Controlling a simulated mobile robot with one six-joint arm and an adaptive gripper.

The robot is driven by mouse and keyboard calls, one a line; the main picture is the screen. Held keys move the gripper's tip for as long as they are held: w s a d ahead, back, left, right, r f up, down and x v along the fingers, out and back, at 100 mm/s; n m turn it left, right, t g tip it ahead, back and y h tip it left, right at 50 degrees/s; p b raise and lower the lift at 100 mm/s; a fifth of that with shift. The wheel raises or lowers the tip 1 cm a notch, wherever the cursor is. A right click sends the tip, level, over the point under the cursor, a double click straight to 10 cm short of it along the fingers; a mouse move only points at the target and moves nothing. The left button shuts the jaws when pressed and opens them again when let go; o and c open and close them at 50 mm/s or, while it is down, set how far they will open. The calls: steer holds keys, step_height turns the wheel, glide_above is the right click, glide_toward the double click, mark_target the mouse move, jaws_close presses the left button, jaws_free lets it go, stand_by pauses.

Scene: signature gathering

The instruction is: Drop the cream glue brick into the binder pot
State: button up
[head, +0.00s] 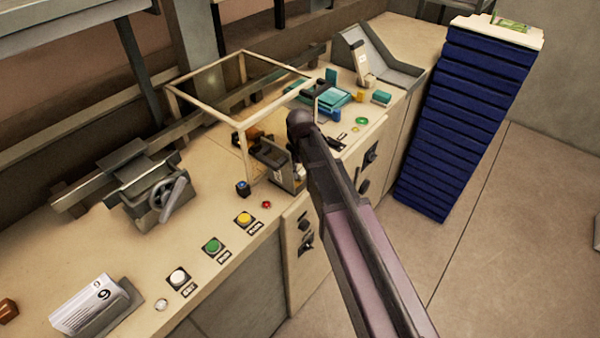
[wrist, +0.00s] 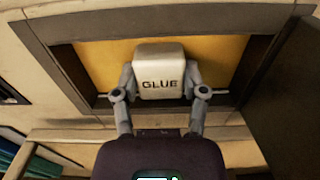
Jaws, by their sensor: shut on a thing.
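The cream glue brick (wrist: 160,60), marked GLUE, is in the wrist view. My gripper (wrist: 159,85) is shut on it, with one grey finger on each of its sides. Behind the brick in this view is a dark rectangular rim with an amber surface inside, which looks like the binder pot (wrist: 150,22). The brick appears within the outline of this opening. I cannot tell the gap between the brick and the amber surface. In the head view my arm reaches over the bench to the framed enclosure, and I cannot make out the brick there.
A pale open frame (head: 205,108) surrounds the work spot. Green (head: 212,245), yellow (head: 244,219) and white (head: 178,277) buttons line the front edge. A tall blue stack (head: 465,120) stands at the right.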

mark_target(300, 169)
steer(key=shift+f+b, duration=0.6)
stand_by(0.3)
steer(key=o, duration=1.2)
steer(key=shift+o, duration=0.2)
steer(key=shift+r, duration=0.2)
step_height(300, 169, up, 13)
steer(key=p, duration=1.3)
steer(key=shift+f, duration=0.1)
